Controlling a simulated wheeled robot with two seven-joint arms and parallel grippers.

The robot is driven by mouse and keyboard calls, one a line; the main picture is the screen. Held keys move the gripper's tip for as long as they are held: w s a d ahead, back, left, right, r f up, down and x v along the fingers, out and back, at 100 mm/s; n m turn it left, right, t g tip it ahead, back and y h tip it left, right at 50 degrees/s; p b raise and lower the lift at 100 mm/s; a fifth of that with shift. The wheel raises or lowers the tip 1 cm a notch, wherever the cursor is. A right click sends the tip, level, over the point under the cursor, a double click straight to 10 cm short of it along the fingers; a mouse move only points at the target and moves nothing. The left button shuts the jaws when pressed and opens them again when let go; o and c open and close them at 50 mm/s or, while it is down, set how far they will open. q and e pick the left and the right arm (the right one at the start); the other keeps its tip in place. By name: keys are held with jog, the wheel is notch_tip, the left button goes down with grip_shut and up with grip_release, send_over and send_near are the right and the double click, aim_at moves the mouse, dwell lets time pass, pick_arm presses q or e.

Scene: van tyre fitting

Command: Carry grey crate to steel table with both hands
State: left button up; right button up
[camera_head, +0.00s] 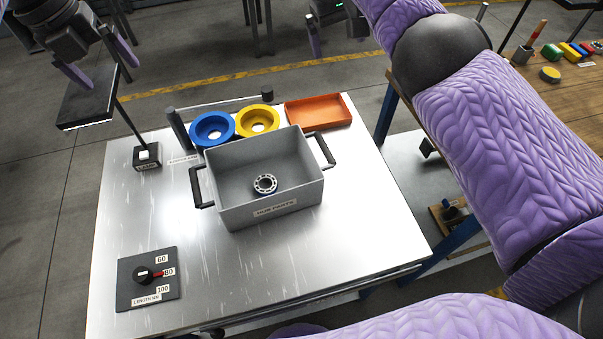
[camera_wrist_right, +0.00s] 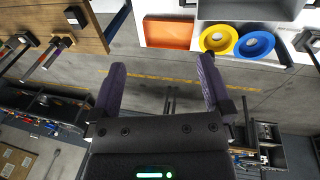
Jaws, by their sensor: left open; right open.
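The grey crate (camera_head: 250,212) sits upright on the bare metal tabletop (camera_head: 345,245). It has a black handle on each side, a "HUB PARTS" label in front and a round metal ring part (camera_head: 265,184) inside. Its wall also shows at the top of the right wrist view (camera_wrist_right: 250,11). My left gripper (camera_head: 98,62) is open and empty at the upper left, well away from the left handle. My right gripper (camera_head: 334,28) is open and empty beyond the table's far edge, apart from the right handle; its spread fingers show in the right wrist view (camera_wrist_right: 162,85).
Behind the crate stand a blue ring (camera_head: 212,144), a yellow ring (camera_head: 238,127) and an orange tray (camera_head: 318,111). A dark panel on a post (camera_head: 88,98) rises at the left. A dial plate (camera_head: 147,279) lies front left. A wooden bench (camera_head: 550,84) is at the right.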

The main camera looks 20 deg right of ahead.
jog(key=p+v, duration=0.3)
jog(key=p, duration=0.1)
jog(key=shift+w+d+r, duration=0.1)
jog(key=shift+d+r, duration=0.15)
jog(key=shift+d, duration=0.05)
jog(key=shift+f, duration=0.1)
